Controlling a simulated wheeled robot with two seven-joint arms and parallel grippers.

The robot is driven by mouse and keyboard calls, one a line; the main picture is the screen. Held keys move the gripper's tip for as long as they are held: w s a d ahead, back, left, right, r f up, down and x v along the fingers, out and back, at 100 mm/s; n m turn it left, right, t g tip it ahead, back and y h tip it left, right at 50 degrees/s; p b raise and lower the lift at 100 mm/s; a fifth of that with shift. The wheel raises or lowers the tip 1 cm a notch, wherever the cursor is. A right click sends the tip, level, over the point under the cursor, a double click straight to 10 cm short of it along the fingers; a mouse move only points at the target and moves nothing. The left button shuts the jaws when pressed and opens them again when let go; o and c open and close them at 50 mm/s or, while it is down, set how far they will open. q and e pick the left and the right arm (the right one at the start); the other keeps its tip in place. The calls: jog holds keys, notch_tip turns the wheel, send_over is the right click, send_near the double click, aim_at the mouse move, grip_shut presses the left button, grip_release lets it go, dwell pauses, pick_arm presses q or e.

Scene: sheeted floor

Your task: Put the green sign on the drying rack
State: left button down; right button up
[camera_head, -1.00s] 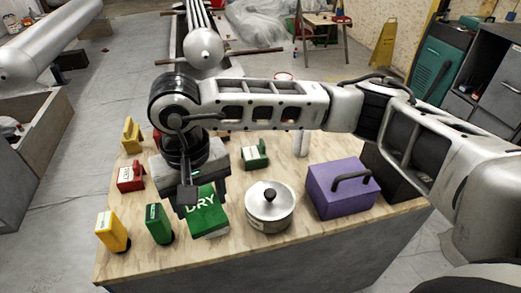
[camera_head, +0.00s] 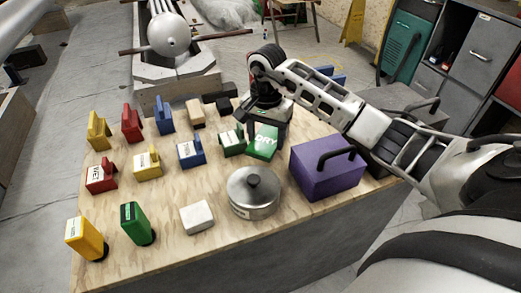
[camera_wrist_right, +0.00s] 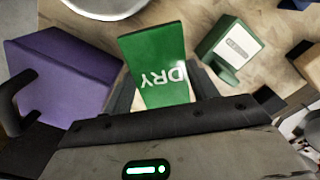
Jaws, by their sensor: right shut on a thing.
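The green sign (camera_head: 263,143) with "DRY" in white is under my right gripper (camera_head: 262,122) at the back of the wooden table, between a smaller green block (camera_head: 232,141) and a purple box (camera_head: 325,170). In the right wrist view the sign (camera_wrist_right: 155,60) sits between the fingers of my right gripper (camera_wrist_right: 163,98), which is shut on it. I cannot tell whether its lower edge touches the table. No drying rack can be told for sure. My left gripper is not in view.
A lidded metal pot (camera_head: 252,195) stands in front. A white block (camera_head: 196,217), a green block (camera_head: 136,224) and several red, yellow and blue blocks fill the left side. The table's front right is bare.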

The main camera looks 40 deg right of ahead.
aim_at(265, 151)
jog(key=shift+f, duration=2.65)
jog(key=shift+f, duration=0.1)
jog(key=shift+f, duration=0.15)
jog(key=o, duration=0.7)
